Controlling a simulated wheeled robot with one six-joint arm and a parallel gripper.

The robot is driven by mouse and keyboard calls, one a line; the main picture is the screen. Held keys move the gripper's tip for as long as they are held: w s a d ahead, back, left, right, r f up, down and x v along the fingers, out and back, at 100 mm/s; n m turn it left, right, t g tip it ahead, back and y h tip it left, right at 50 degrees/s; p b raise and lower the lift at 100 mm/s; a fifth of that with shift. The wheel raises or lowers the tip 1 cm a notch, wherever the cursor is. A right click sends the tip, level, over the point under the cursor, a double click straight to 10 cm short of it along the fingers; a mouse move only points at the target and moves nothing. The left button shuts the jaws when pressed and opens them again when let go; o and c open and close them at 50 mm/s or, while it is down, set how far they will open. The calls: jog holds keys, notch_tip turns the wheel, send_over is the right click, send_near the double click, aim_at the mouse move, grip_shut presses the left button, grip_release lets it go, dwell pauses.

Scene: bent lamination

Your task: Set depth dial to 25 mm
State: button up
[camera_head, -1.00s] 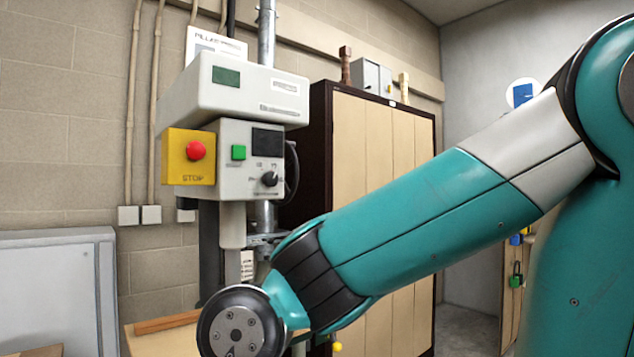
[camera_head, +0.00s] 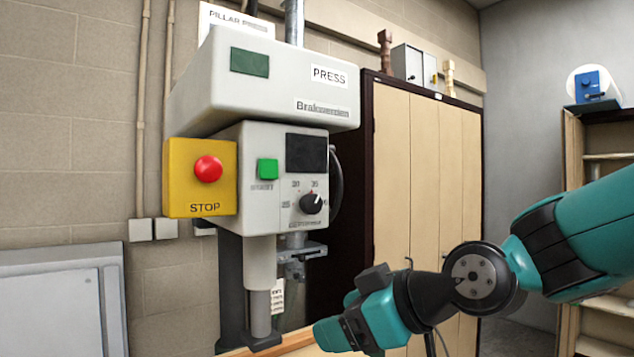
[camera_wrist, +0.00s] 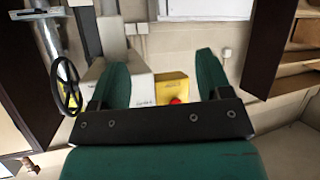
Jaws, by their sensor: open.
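The depth dial (camera_head: 312,203) is a black round knob with a white pointer on the right of the grey control panel (camera_head: 265,215). Small numbers 20, 35 and 25 show around it, and the pointer leans to the upper right. My gripper (camera_head: 330,336) is below and in front of the panel, apart from the dial, at the bottom of the head view. In the wrist view my gripper (camera_wrist: 162,72) has two teal fingers spread wide with nothing between them. The dial cannot be made out in the wrist view.
The yellow stop box (camera_head: 200,178) with its red button and the green start button (camera_head: 267,169) sit left of the dial. The press head (camera_head: 265,85) overhangs the panel. A handwheel (camera_wrist: 68,86) shows in the wrist view. A cupboard (camera_head: 425,180) stands behind.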

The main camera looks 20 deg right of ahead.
jog(key=w+d+r+t+h+p, duration=0.1)
jog(key=w+d+r+t, duration=0.25)
jog(key=r, duration=0.25)
jog(key=w+d+r+t+h+p, duration=0.1)
jog(key=w+d+r+t+p, duration=0.2)
jog(key=r, duration=0.4)
jog(key=p, duration=0.8)
send_near(315, 206)
jog(key=x, duration=0.9)
jog(key=shift+w+a+r, duration=0.15)
jog(key=shift+w+r, duration=0.05)
jog(key=shift+w, duration=0.15)
jog(key=shift+w+a+f, duration=0.1)
jog(key=shift+w, duration=0.3)
jog(key=shift+f, duration=0.1)
jog(key=c, duration=0.9)
